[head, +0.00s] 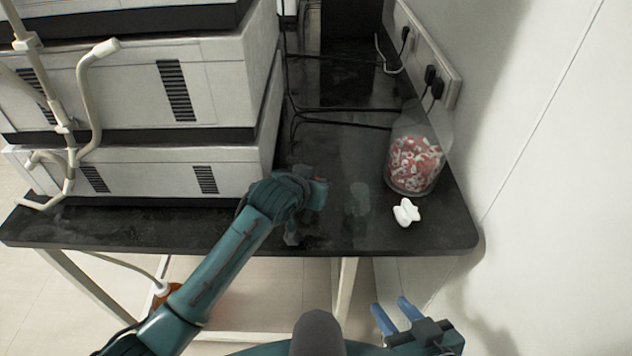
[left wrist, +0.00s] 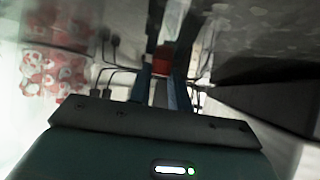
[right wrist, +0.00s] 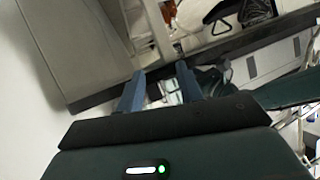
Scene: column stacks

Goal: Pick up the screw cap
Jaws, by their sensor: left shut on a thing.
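The screw cap is a small red piece; it shows in the left wrist view (left wrist: 162,60) between the fingertips of my left gripper (left wrist: 160,76). My right gripper (head: 397,311) is open and empty, in front of the bench at the lower right.
A clear jar of red and white pieces (head: 415,165) stands at the bench's right, with a white object (head: 406,212) in front. A faint clear item (head: 358,198) is right of my left gripper. Stacked white instruments (head: 150,85) fill the left. Black cables cross the back.

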